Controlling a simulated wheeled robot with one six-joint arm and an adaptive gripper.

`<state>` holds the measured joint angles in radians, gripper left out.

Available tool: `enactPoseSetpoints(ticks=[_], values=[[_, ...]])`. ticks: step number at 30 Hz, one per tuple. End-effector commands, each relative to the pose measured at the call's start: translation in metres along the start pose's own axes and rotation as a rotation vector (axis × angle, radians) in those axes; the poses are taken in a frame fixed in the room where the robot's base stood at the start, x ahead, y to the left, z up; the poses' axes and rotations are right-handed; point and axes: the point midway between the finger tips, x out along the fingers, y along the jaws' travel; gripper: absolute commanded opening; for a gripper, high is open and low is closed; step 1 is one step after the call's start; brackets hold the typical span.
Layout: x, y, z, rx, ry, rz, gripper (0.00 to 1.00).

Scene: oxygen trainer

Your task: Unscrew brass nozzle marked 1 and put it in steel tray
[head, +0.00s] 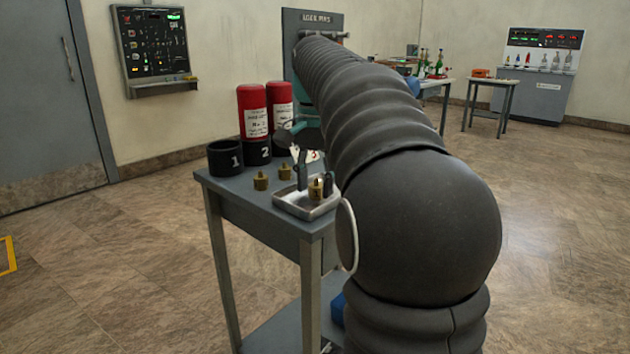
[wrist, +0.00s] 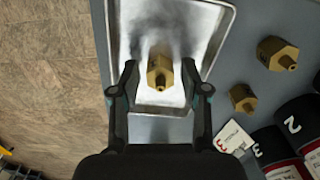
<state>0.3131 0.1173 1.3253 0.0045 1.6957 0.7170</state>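A brass nozzle (head: 316,190) is at the steel tray (head: 291,209) on the small grey table; it also shows over the tray floor in the wrist view (wrist: 160,68). I cannot read a number on it. My gripper (wrist: 159,68) is open, with one finger on each side of this nozzle and a gap on both sides. In the head view my gripper (head: 314,182) is low over the tray. Whether the nozzle rests fully on the tray floor is hard to tell. Two more brass nozzles (head: 261,181) (head: 285,172) stand on the table beside the tray.
A black holder marked 1 (head: 226,158) is empty at the table's left. A red cylinder (head: 252,110) stands in the holder marked 2 (head: 258,153), with another red cylinder (head: 281,103) behind it. A card marked 3 (wrist: 230,136) is close to my gripper's right side.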

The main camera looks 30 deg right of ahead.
Motion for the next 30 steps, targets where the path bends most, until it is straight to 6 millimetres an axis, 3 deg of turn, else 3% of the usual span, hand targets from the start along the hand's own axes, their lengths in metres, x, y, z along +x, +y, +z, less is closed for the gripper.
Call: enactPoseSetpoints(ticks=[12,24,30], values=[[-0.005,0.0,0.0,0.0,-0.001,0.001,0.58],[-0.057,-0.001,-0.001,0.0,0.001,-0.001,0.58],[-0.071,-0.001,-0.001,0.0,0.0,0.0,0.58]])
